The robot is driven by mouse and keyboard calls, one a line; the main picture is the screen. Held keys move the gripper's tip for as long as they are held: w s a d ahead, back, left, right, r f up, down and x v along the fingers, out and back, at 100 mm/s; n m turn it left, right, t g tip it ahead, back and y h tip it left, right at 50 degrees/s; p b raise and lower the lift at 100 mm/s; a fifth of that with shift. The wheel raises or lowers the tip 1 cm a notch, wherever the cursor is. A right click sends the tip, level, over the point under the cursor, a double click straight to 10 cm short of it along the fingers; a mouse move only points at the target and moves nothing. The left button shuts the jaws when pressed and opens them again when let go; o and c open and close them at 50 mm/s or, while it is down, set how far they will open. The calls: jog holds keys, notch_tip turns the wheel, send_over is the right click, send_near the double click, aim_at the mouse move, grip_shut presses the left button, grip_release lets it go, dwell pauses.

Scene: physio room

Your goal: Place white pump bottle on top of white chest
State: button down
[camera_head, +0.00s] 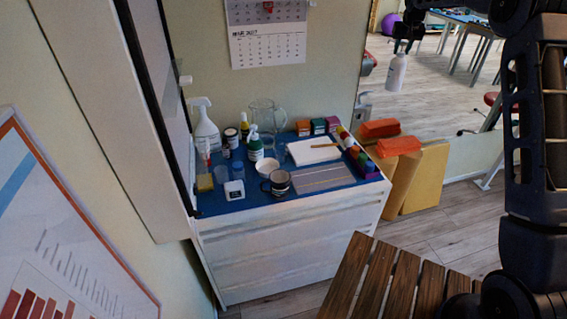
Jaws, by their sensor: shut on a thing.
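The white pump bottle (397,73) hangs upright below my gripper (402,46), at the upper right. My gripper is shut on the top of the bottle. The bottle is in the air, to the right of the white chest (290,245) and apart from it. The chest has drawers and a blue top (240,203), which is crowded with things. The bottle's pump head is mostly hidden by the fingers.
A slatted wooden surface (397,285) stands in front.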

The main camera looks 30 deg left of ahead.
jog(key=s+a+n+y, duration=0.1)
jog(key=s+a+n, duration=0.1)
jog(key=s+a, duration=1)
jog(key=s+a+n+y, duration=0.1)
jog(key=s+a+n, duration=0.2)
jog(key=s+a, duration=0.95)
jog(key=s+a+n+g, duration=0.2)
jog(key=s+a+n, duration=0.2)
jog(key=s+a, duration=2.15)
notch_tip(320, 180, down, 25)
jog(key=s+d, duration=0.1)
jog(key=shift+d+y, duration=0.35)
jog(key=shift+y, duration=0.05)
jog(key=shift+s+f, duration=0.1)
jog(key=c, duration=1)
grip_release()
jog(key=shift+c, duration=0.2)
